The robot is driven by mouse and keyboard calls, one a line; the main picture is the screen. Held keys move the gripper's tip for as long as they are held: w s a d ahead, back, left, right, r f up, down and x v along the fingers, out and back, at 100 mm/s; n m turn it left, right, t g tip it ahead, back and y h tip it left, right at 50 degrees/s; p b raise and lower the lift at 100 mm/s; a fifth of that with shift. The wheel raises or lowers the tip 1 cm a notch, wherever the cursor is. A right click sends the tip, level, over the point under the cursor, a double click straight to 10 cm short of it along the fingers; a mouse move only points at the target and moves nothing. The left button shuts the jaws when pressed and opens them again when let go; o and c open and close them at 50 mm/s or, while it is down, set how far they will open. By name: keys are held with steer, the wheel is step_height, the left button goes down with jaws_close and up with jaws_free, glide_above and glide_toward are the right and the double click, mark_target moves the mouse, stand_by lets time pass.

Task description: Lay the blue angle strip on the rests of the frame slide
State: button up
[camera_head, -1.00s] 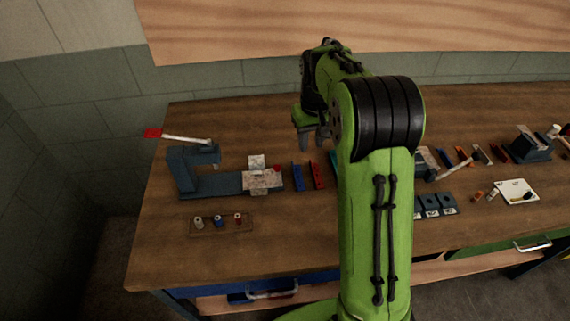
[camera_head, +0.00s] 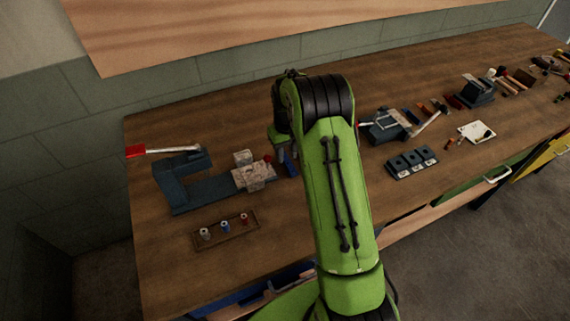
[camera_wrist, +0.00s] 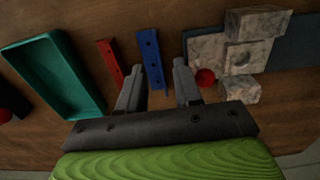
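The blue angle strip (camera_wrist: 151,58), with holes along it, lies on the wooden bench in the wrist view. In the head view a bit of blue (camera_head: 290,167) shows below my gripper. My gripper (camera_wrist: 157,78) is open, its fingers spread to either side of the strip's near end; I cannot tell whether they touch it. In the head view my gripper (camera_head: 284,153) is partly hidden by my arm. The mottled grey blocks (camera_wrist: 240,55) with a red knob (camera_wrist: 205,77), seemingly the frame slide, sit just right of my gripper on a dark blue-grey base (camera_head: 205,192).
A red strip (camera_wrist: 110,62) lies left of the blue one, then a teal tray (camera_wrist: 55,75). A red-handled lever (camera_head: 165,150) tops the left fixture. A small rack (camera_head: 226,229) stands in front. Dark blocks (camera_head: 411,162) stand to the right.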

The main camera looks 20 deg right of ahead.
mark_target(287, 165)
step_height(287, 165, down, 6)
steer(key=shift+w+d+r, duration=0.1)
steer(key=shift+r, duration=0.2)
jaws_close()
